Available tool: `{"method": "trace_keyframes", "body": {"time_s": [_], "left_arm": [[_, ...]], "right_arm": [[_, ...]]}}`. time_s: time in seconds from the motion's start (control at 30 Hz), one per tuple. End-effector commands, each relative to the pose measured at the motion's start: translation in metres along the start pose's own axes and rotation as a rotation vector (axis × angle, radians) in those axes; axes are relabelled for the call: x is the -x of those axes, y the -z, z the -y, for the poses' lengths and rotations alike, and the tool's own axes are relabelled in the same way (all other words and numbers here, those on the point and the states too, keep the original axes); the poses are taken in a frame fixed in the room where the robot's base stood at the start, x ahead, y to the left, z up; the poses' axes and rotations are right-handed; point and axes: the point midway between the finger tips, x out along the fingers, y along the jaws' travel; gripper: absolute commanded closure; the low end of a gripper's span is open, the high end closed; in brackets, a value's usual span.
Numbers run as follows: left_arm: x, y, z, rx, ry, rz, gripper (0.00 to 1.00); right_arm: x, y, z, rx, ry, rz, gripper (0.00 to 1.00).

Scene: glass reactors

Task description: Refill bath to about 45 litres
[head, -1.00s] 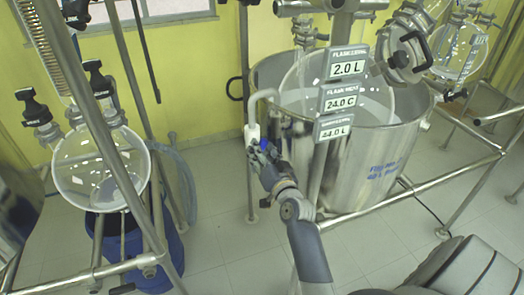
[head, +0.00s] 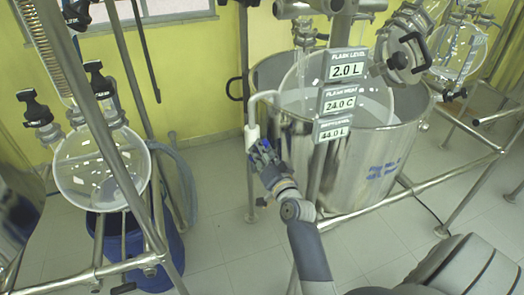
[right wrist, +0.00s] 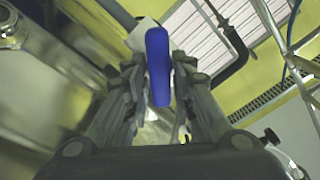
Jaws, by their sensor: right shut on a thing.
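The steel bath (head: 345,175) stands right of centre, with water visible inside around a large glass flask (head: 310,75). A white tap pipe (head: 254,115) hooks over its left rim. My right gripper (head: 262,157) is at the tap's lower end. In the right wrist view the tap's blue lever (right wrist: 158,65) sits between the two fingers, which are shut on it. The lowest display (head: 333,131) reads 44.0 L. The display above it (head: 337,99) reads 24.0 C, and the top flask level display (head: 346,67) reads 2.0 L. My left gripper is not in view.
A second glass flask (head: 100,170) hangs in a metal frame at left, above a blue container (head: 140,250). Steel frame rails (head: 425,185) run along the bath's right side. Tiled floor (head: 215,235) is clear between the left frame and my right arm.

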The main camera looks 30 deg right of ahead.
Motion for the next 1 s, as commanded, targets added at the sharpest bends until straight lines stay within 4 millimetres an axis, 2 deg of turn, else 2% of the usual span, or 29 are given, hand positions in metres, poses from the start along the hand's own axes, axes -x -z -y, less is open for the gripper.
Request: {"method": "trace_keyframes", "body": {"time_s": [0.6, 1.0], "left_arm": [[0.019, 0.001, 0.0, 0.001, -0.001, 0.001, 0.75], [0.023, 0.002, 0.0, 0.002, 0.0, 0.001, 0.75]], "right_arm": [[0.0, 0.0, -0.003, -0.568, 0.0, 0.0, 1.0], [0.0, -0.002, -0.005, -0.812, 0.0, -0.001, 1.0]]}}
